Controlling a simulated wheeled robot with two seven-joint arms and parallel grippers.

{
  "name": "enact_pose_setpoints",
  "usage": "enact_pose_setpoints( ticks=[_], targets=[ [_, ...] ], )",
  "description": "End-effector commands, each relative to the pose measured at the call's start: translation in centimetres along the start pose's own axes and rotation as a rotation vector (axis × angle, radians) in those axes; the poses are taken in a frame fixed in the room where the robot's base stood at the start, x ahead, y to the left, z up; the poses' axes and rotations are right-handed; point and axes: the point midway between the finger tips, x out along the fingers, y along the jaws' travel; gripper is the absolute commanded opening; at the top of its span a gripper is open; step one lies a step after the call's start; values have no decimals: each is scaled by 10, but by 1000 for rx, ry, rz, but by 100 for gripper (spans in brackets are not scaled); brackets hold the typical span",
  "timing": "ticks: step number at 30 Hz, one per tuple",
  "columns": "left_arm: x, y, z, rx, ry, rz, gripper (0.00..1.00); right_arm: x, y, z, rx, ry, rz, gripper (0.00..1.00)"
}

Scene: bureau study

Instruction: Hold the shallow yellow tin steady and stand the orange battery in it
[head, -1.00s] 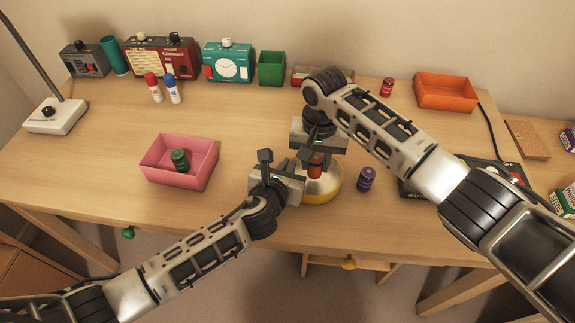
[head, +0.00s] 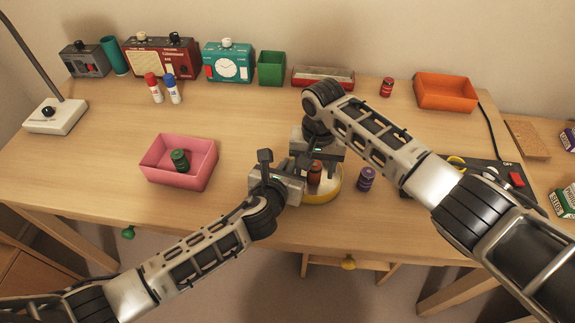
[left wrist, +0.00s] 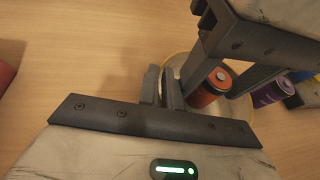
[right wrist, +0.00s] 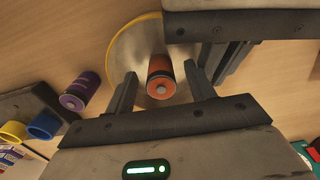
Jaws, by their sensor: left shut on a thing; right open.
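The shallow yellow tin (head: 325,198) stands near the front edge of the desk. My left gripper (left wrist: 170,88) is shut on the tin's rim at its left side. The orange battery (head: 315,174) stands upright inside the tin; it also shows in the right wrist view (right wrist: 160,78). My right gripper (right wrist: 160,90) is open, with its fingers on either side of the battery and apart from it. In the left wrist view the right gripper's fingers partly cover the battery (left wrist: 205,92).
A purple battery (head: 366,179) stands just right of the tin. A pink box (head: 205,172) with a green battery (head: 180,160) is at the left. A black tester board (head: 490,172) lies at the right under my right arm.

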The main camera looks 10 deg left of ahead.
Motion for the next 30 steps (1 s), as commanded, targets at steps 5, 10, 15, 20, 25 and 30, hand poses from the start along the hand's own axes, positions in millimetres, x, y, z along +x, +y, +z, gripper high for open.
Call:
enact_pose_setpoints(
  ticks=[5, 10, 15, 20, 25, 30],
  targets=[
    [0, 0, -1, -1, 3, 0, 0, -19, -1, -1, -1, 3, -3, 55],
    [0, 0, -1, -1, 3, 0, 0, -56, -1, -1, -1, 5, -3, 55],
    [0, 0, -1, -1, 3, 0, 0, -90, 0, -1, 0, 4, -3, 55],
    [0, 0, -1, -1, 3, 0, 0, -112, 0, 0, 0, 2, -2, 55],
    [0, 0, -1, -1, 3, 0, 0, -120, 0, 0, 0, 1, -1, 55],
    [0, 0, -1, -1, 3, 0, 0, -120, 0, 0, 0, 1, -1, 55]
  ],
)
